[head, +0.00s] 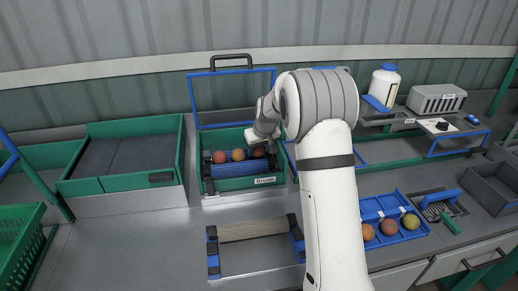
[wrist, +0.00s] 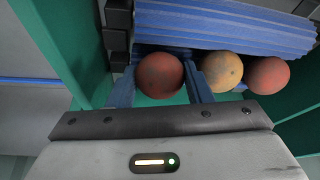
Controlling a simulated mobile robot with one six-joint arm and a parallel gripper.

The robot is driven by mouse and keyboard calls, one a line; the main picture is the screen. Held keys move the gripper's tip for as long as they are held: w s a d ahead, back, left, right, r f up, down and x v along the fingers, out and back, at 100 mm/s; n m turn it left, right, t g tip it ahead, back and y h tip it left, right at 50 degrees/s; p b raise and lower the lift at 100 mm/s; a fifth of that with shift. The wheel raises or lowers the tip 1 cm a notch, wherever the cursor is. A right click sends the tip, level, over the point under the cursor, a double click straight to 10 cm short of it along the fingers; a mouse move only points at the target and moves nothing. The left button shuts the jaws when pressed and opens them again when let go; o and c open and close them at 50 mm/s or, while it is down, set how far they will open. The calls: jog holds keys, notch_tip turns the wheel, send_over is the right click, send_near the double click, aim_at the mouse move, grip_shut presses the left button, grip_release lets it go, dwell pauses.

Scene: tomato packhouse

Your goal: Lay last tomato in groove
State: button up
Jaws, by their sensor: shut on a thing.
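My gripper (wrist: 161,92) is shut on a dark red tomato (wrist: 160,75), with one blue finger on each side of it. In the head view this tomato (head: 258,152) is at the right end of a row in the green box (head: 206,187). An orange-yellow tomato (wrist: 222,70) and a red tomato (wrist: 268,75) lie beside it, along a blue ridged roller (wrist: 225,32). The held tomato is close to the roller and level with the row. Whether it rests in the groove is hidden.
The box's blue-framed lid (head: 193,103) stands open behind. A pale roller in a blue-ended frame (head: 212,262) lies in front. A blue tray (head: 375,205) with orange, red and greenish tomatoes stands right. A green-walled bin (head: 128,128) stands left.

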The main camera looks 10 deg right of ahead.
jog(key=shift+f+b, duration=0.35)
dwell(0.3)
jog(key=o, duration=0.8)
jog(key=c, duration=0.3)
jog(key=shift+r, duration=0.1)
jog(key=shift+r+p, duration=1.85)
jog(key=shift+r, duration=1.6)
